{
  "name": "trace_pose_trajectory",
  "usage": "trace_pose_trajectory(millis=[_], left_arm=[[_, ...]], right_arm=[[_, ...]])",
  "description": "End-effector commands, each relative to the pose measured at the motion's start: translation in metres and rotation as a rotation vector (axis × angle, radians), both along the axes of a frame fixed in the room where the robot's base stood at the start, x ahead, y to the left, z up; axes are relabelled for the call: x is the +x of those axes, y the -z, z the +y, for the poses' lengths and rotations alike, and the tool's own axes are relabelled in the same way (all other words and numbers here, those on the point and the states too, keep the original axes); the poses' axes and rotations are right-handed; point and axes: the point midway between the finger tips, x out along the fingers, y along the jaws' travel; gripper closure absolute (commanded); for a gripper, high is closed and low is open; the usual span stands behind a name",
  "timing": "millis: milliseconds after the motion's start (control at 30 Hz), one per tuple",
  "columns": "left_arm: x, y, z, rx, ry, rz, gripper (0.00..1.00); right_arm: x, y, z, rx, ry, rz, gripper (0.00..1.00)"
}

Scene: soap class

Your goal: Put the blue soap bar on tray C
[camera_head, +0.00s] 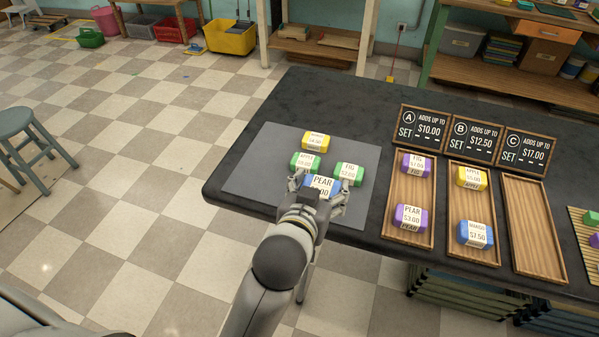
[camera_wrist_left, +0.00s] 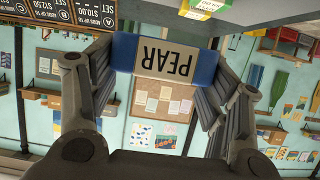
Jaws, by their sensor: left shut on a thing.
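The blue soap bar (camera_head: 321,186) has a pale label reading PEAR. My left gripper (camera_head: 318,188) is shut on it at the front part of the grey mat. In the left wrist view the blue bar (camera_wrist_left: 165,60) sits between the two fingers, its label upside down. I cannot tell whether it touches the mat. Tray C (camera_head: 535,225) is a wooden tray on the right under the sign marked C, and it is empty. My right gripper is in neither view.
The grey mat (camera_head: 258,170) also holds a yellow bar (camera_head: 315,141) and two green bars (camera_head: 305,162), (camera_head: 349,173). Tray A (camera_head: 394,205) holds two purple bars; tray B (camera_head: 455,215) holds a yellow and a blue bar. Signs stand behind the trays.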

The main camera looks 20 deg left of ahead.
Motion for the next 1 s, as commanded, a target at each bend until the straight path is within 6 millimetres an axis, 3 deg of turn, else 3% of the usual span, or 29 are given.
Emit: trace_pose_trajectory(millis=[400,500,700,867,1000], left_arm=[[0.086,0.040,0.037,0.005,-0.002,-0.003,0.56],[0.098,0.064,0.042,0.004,-0.002,0.002,0.56],[0.118,0.087,0.050,0.002,-0.001,-0.002,0.56],[0.124,0.095,0.052,0.001,-0.001,-0.002,0.56],[0.126,0.115,0.053,0.001,-0.001,0.002,0.56]], right_arm=[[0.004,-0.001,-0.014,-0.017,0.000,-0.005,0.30],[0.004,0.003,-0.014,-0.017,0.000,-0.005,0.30],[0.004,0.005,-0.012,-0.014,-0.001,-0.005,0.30],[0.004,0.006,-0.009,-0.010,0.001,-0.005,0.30],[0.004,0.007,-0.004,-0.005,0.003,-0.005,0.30]])
